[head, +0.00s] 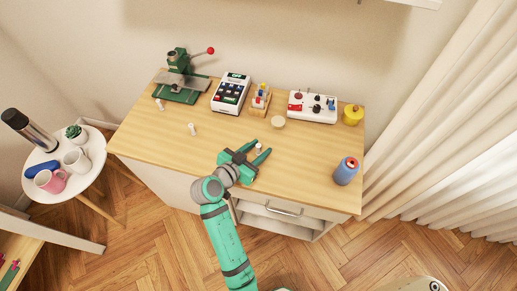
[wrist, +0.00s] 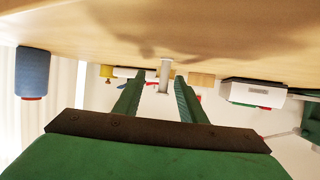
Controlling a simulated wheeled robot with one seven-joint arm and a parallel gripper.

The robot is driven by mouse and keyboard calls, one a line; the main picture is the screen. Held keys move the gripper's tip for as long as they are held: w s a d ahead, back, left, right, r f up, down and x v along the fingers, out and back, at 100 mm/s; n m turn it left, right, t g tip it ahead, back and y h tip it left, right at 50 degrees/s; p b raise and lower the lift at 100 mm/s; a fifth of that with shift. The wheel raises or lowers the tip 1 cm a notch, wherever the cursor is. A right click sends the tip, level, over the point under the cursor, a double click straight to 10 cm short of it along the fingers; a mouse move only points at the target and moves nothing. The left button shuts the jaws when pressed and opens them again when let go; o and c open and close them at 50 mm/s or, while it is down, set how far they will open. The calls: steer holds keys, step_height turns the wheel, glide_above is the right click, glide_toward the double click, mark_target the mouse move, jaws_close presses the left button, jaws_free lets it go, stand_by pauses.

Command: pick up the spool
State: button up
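A small white spool (head: 258,148) stands on the wooden table near its front middle. It also shows in the wrist view (wrist: 165,76), where the picture is upside down. My gripper (head: 261,148) is open, with its green fingers reaching in low over the table. In the wrist view the spool is between the fingertips (wrist: 158,78), closer to the right one, with a gap that appears on both sides. Two similar small white pieces stand at the left of the table, one in the middle left (head: 192,128) and one farther left (head: 160,104).
A blue can (head: 346,171) stands at the right. Along the back are a green press (head: 181,85), a white keypad device (head: 231,92), a wooden holder (head: 260,101), a white control box (head: 312,107) and a yellow object (head: 352,115). A pale round disc (head: 278,121) lies behind my gripper.

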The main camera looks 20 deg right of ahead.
mark_target(264, 146)
steer(key=shift+w+x, duration=0.2)
steer(key=shift+x, duration=2.15)
steer(key=shift+a+r, duration=0.1)
steer(key=shift+a, duration=0.05)
jaws_close()
steer(key=shift+r, duration=0.1)
steer(key=shift+r, duration=0.55)
steer(key=s+a+r, duration=0.6)
steer(key=s+r, duration=0.5)
steer(key=s, duration=0.1)
steer(key=shift+s+a+r, duration=0.2)
steer(key=shift+s+r, duration=0.1)
steer(key=shift+r, duration=0.05)
